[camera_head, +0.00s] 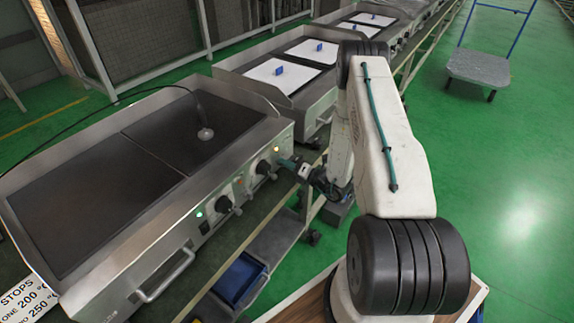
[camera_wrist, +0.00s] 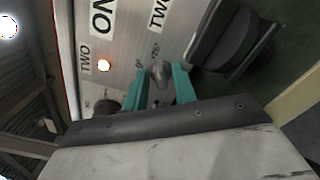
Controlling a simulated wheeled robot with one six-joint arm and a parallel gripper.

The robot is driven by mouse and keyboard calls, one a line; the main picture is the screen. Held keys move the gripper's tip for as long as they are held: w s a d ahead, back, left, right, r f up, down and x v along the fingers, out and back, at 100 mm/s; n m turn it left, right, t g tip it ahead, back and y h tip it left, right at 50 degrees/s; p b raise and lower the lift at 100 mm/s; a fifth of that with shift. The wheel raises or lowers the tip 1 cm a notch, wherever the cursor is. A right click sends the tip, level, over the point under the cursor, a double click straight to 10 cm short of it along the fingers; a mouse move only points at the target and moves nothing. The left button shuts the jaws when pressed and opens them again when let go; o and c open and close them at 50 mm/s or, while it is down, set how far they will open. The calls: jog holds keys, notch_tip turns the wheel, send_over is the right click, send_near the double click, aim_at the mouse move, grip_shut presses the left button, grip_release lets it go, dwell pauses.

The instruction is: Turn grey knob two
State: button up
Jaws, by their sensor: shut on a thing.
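The heating element (camera_head: 125,250) is a steel unit with dark plates and a control panel on its right-hand side. In the wrist view a small grey knob (camera_wrist: 160,72) sits on the panel near a "TWO" label (camera_wrist: 160,14). My gripper (camera_wrist: 160,84) has two teal fingers, one on each side of this knob, shut on it. In the head view my gripper (camera_head: 285,162) reaches the panel's far end, near an orange lamp (camera_head: 276,149). The grey knob is hard to make out there.
A black knob (camera_wrist: 224,35) stands close to my right finger in the wrist view. The panel also has black knobs (camera_head: 224,205) and a green lamp (camera_head: 198,214). A front handle (camera_head: 166,275) sticks out. Open green floor (camera_head: 495,190) lies to the right.

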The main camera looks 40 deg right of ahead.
jog(key=shift+m, duration=0.4)
jog(key=o, duration=0.7)
jog(key=v, duration=0.8)
dwell(0.3)
